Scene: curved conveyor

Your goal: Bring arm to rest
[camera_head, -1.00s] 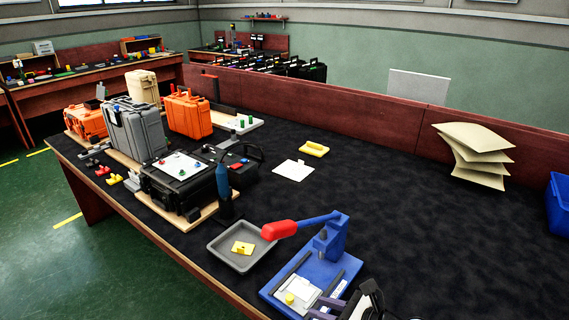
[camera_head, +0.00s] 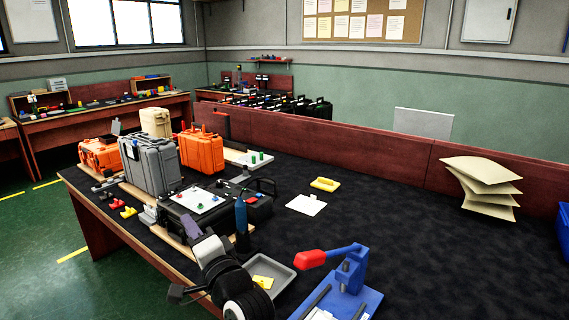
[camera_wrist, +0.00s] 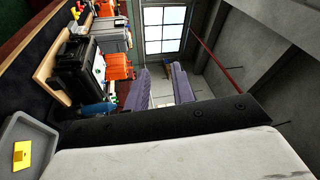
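My arm and gripper (camera_head: 192,227) are in the lower left of the head view, in front of the black case (camera_head: 203,203) and left of the grey tray (camera_head: 285,274). Part of the gripper is hard to make out there. In the wrist view my gripper (camera_wrist: 162,87) shows two purple fingers with a gap between them. They are open and I see nothing held. The wrist view looks sideways along the table toward the window. The grey tray with a yellow part (camera_wrist: 22,154) shows at its lower left edge.
A blue press (camera_head: 345,290) with a red handle stands right of the tray. A blue bottle (camera_head: 241,220) stands close behind my arm. Orange cases (camera_head: 201,152) and a grey case (camera_head: 150,165) stand farther back.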

